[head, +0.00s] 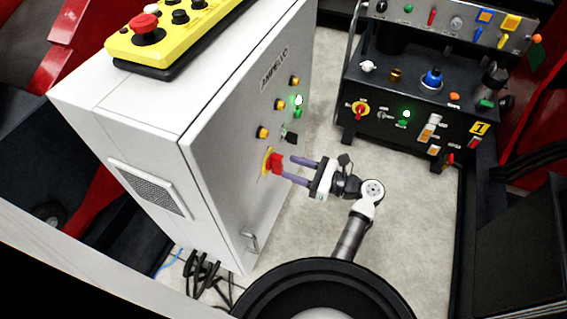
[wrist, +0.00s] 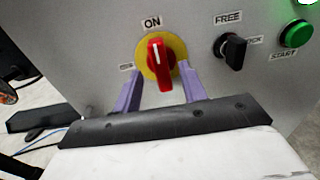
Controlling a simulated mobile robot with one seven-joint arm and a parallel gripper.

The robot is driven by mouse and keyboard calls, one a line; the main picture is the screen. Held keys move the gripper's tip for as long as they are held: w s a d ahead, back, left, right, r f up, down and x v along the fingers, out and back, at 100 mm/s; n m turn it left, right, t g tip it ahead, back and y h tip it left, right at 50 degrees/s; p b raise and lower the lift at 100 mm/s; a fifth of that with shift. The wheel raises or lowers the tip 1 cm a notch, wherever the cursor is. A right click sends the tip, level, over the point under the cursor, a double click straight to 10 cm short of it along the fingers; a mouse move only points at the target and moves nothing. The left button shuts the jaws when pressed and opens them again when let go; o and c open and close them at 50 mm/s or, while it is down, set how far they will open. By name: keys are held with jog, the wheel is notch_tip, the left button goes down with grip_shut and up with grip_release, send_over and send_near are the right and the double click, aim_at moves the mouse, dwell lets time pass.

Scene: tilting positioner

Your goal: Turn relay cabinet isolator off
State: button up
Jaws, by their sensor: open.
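The relay cabinet (head: 228,150) is a white box on the left in the head view. Its isolator (head: 273,163) is a red handle on a yellow disc on the cabinet's front face. In the wrist view the isolator (wrist: 159,60) stands nearly upright, its white mark pointing up to the ON label (wrist: 152,22). My gripper (head: 291,170) is open, its two purple fingers reaching toward the isolator. In the wrist view the fingers (wrist: 160,88) lie to the left and right of the handle's lower part. I cannot tell whether they touch it.
A black FREE/LOCK selector (wrist: 233,50) and a green START button (wrist: 297,34) sit to the isolator's right in the wrist view. A yellow pendant (head: 165,40) lies on the cabinet top. A black control console (head: 390,130) stands at the back right. Cables lie near the cabinet's foot.

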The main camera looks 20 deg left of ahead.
jog(key=shift+a, duration=1.9)
grip_shut()
jog(key=shift+n, duration=0.4)
jog(key=n+b, duration=0.1)
jog(key=n, duration=0.4)
jog(key=n+b, duration=0.1)
jog(key=n, duration=0.5)
jog(key=f+n+b, duration=0.1)
jog(key=n+b, duration=0.1)
jog(key=n, duration=0.4)
jog(key=shift+s, duration=0.35)
